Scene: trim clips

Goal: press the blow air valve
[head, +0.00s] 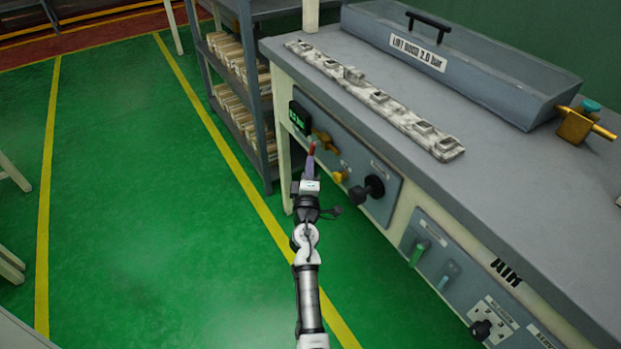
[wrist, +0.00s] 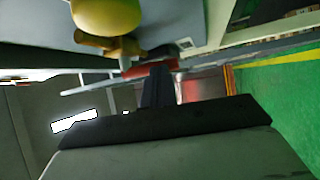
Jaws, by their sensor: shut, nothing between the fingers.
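The panel (head: 331,137) on the bench front carries a brass fitting (head: 325,141), a yellow knob (head: 340,176) and a black round knob (head: 369,188). Their labels are too small to read, so I cannot tell which is the blow air valve. My gripper (head: 310,166) is shut and empty, in front of the panel's left part. A red part (head: 312,149) shows just beyond its tips. In the wrist view, my dark fingers (wrist: 158,84) overlap a red part (wrist: 150,67). A large yellow knob (wrist: 106,14) is close at top left. Contact cannot be told.
A green display (head: 299,117) is left of the brass fitting. A white strip of parts (head: 375,98) and a grey tray (head: 470,65) lie on the bench. A shelf rack (head: 235,75) stands beyond. The green floor (head: 130,200) at left is clear.

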